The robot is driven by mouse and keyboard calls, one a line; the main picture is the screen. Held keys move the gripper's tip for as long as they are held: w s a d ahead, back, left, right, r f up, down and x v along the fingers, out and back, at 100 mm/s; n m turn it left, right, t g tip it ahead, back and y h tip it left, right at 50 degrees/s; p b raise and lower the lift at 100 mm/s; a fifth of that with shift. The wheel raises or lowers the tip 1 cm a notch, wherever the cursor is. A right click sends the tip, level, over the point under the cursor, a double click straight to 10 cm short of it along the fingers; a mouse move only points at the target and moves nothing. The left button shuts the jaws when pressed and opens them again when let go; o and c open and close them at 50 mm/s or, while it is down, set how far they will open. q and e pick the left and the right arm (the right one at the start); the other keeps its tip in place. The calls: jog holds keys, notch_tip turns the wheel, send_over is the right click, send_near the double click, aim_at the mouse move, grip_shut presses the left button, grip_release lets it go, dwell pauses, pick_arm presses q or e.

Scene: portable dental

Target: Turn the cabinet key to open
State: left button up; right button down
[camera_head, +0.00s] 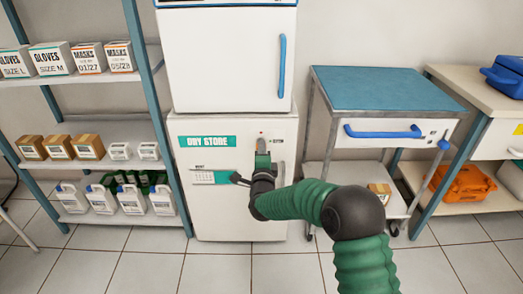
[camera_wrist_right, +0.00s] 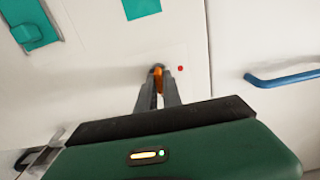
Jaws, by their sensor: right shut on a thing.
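The white cabinet (camera_head: 240,220) with the teal "DRY STORE" label stands below a white fridge-like unit. My right gripper (camera_head: 262,150) reaches its upper front, right of the label. In the right wrist view my right gripper (camera_wrist_right: 158,88) is shut on the orange key (camera_wrist_right: 158,78) at the cabinet face. The key's inner end is hidden between the fingertips and the panel. A small red dot (camera_wrist_right: 180,68) sits just right of the key. The cabinet door appears closed. My left gripper is not in view.
The upper white unit (camera_head: 225,60) has a blue vertical handle. A shelf rack (camera_head: 110,95) with boxes and bottles stands left. A blue-topped trolley (camera_head: 385,88) stands right, with a further table (camera_head: 480,90) beyond it. Tiled floor in front is clear.

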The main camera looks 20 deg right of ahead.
jog(key=c, duration=1.6)
grip_release()
jog(key=shift+d+f, duration=0.15)
jog(key=shift+f, duration=0.1)
jog(key=shift+o, duration=0.5)
jog(key=shift+r, duration=0.1)
jog(key=p+v, duration=0.5)
jog(key=v, duration=1.2)
